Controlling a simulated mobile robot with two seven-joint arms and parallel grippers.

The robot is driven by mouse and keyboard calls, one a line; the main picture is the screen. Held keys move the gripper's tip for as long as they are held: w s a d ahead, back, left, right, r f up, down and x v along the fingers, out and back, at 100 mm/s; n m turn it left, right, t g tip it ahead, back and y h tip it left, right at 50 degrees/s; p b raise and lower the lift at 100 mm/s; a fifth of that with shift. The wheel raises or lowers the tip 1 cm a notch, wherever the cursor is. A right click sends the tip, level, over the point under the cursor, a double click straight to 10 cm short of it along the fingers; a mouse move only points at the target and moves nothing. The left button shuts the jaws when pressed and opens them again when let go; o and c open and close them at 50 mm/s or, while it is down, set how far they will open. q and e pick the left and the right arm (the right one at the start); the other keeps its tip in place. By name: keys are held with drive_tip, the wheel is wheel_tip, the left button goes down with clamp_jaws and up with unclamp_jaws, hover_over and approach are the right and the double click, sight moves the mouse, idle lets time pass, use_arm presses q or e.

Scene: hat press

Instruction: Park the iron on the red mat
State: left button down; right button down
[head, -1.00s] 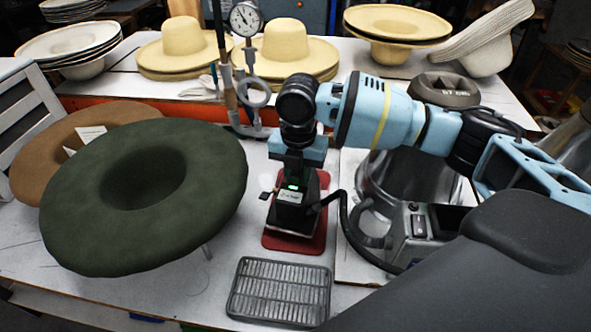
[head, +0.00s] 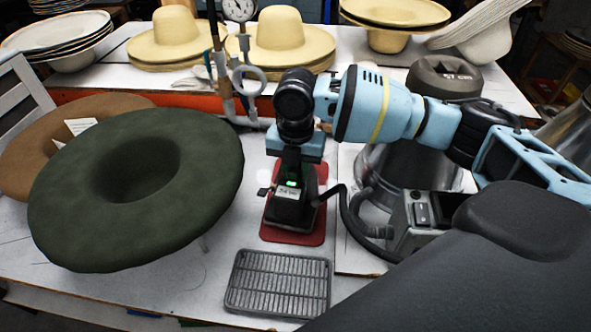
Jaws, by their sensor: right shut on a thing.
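The dark iron (head: 289,208), with a small green light and a pale label, is upright over the red mat (head: 312,232). Its base appears to be on the mat or very close above it; I cannot tell which. My right gripper (head: 292,168) is above the iron and shut on its upper part, and the jaws hide the handle. A black cord runs from the iron to the right. My left gripper is not in view.
A metal grate (head: 278,284) lies in front of the mat. A dark green hat (head: 140,225) and a brown hat (head: 25,165) stand at the left. A grey control box (head: 420,218) is close on the right. A gauge (head: 239,8) and pipes rise behind.

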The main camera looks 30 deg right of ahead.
drive_tip(key=shift+f, duration=0.1)
idle(0.7)
drive_tip(key=c, duration=1.2)
unclamp_jaws()
drive_tip(key=shift+o, duration=0.5)
drive_tip(key=shift+s+f, duration=0.15)
drive_tip(key=shift+f, duration=0.2)
drive_tip(key=shift+r+p, duration=0.35)
drive_tip(key=shift+r, duration=3.8)
